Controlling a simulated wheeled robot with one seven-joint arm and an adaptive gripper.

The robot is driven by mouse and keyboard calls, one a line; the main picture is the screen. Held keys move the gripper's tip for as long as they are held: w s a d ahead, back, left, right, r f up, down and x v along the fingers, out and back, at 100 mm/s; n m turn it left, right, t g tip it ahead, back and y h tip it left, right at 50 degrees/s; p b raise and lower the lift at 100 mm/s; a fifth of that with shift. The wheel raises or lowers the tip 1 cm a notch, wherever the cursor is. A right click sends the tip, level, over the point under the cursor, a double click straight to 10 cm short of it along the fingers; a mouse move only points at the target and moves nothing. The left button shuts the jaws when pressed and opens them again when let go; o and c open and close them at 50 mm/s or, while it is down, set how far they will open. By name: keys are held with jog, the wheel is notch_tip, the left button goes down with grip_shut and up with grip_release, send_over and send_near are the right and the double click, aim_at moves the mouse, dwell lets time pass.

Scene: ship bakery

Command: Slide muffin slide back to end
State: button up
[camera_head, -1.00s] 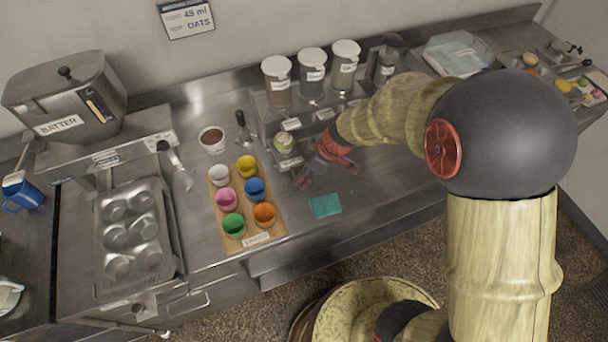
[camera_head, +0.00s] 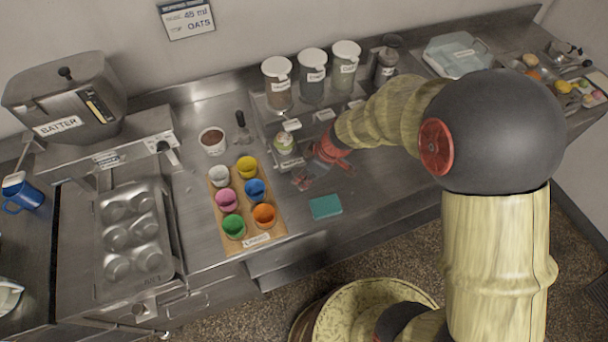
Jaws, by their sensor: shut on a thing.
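A small muffin-like cup with a pale green top (camera_head: 284,142) stands at the left front of the jar stand, and I take it to sit on the muffin slide. The slide itself is hard to make out at this size. My gripper (camera_head: 317,168), with red fingers, is low over the steel counter, just right of and in front of the cup. It is shut on a small part, apparently of the slide. The grasp is partly hidden by the fingers and too small to see clearly.
Three lidded jars (camera_head: 312,76) stand behind on the stand. A wooden board (camera_head: 241,206) with several coloured cups lies left of my gripper. A teal pad (camera_head: 326,207) lies in front. A bowl of brown stuff (camera_head: 212,140) and a muffin tin (camera_head: 135,235) are farther left.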

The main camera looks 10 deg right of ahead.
grip_shut()
jog(key=shift+w+d, duration=0.1)
jog(key=shift+d, duration=0.2)
jog(key=w+d+b, duration=0.2)
jog(key=d+b, duration=0.1)
jog(key=d, duration=0.4)
jog(key=w+d+b, duration=0.2)
jog(key=d+b, duration=0.1)
jog(key=d, duration=0.4)
jog(key=w+d+b, duration=0.2)
jog(key=d+b, duration=0.1)
jog(key=d, duration=0.4)
jog(key=shift+f+b, duration=0.1)
jog(key=shift+b, duration=0.2)
jog(key=w+d, duration=0.2)
jog(key=d, duration=0.7)
jog(key=w+d+p, duration=0.1)
jog(key=w+d, duration=0.2)
jog(key=d, duration=0.6)
jog(key=w+d, duration=0.2)
jog(key=d, duration=0.6)
jog(key=shift+w+d+p, duration=0.3)
jog(key=shift+w+d, duration=0.05)
jog(key=shift+d, duration=0.05)
jog(key=shift+r, duration=0.2)
jog(key=o, duration=0.7)
grip_release()
jog(key=shift+d, duration=0.2)
jog(key=shift+o, duration=1)
jog(key=shift+a, duration=0.1)
